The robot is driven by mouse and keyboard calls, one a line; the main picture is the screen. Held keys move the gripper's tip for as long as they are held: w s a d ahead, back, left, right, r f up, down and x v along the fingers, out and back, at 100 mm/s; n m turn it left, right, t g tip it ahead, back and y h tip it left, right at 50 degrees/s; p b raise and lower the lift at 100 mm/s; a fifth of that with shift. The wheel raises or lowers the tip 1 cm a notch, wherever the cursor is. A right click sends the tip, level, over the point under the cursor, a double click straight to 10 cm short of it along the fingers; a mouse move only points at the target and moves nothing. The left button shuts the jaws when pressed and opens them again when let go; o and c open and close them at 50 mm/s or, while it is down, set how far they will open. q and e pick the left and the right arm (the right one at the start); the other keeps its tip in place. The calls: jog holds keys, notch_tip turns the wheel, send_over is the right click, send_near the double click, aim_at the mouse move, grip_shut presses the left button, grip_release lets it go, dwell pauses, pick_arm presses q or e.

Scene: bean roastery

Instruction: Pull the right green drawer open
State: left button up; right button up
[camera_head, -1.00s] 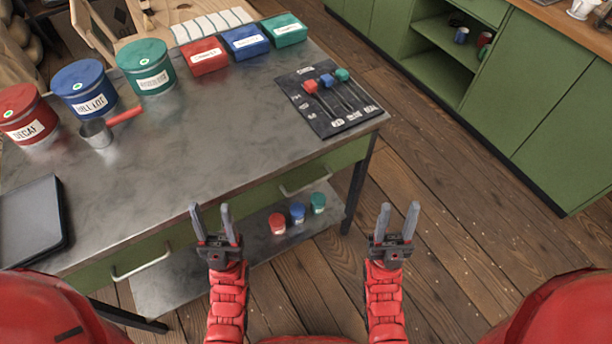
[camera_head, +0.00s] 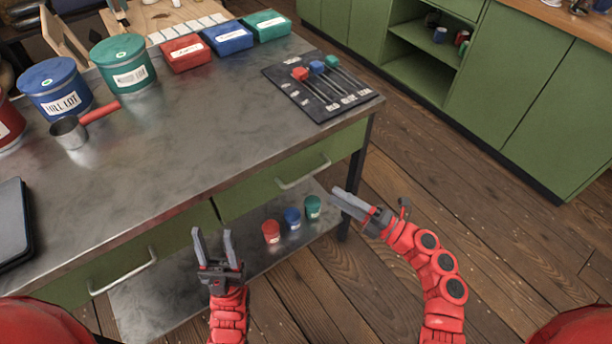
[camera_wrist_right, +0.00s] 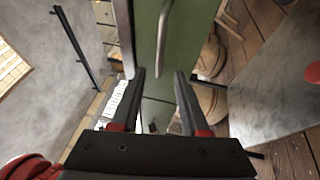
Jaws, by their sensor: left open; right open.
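The right green drawer (camera_head: 255,195) is under the metal tabletop and looks shut. Its silver bar handle (camera_head: 304,174) runs along its front. In the right wrist view the green front (camera_wrist_right: 176,45) and the handle (camera_wrist_right: 163,35) lie ahead of the fingertips, apart from them. My right gripper (camera_head: 342,197) is open and empty, just right of and below the handle, fingers pointing left toward the table; it also shows in the right wrist view (camera_wrist_right: 158,88). My left gripper (camera_head: 213,246) is open and empty in front of the table, between the two drawers' handles.
The left green drawer (camera_head: 75,285) has its own handle (camera_head: 124,270). Red, blue and green cups (camera_head: 292,217) stand on the lower shelf. Open wooden floor lies to the right.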

aim_at(306, 176)
jog(key=x, duration=1)
jog(key=shift+w+a+p, duration=0.1)
jog(key=shift+a+p, duration=0.1)
jog(key=shift+p, duration=0.2)
grip_shut()
dwell(0.7)
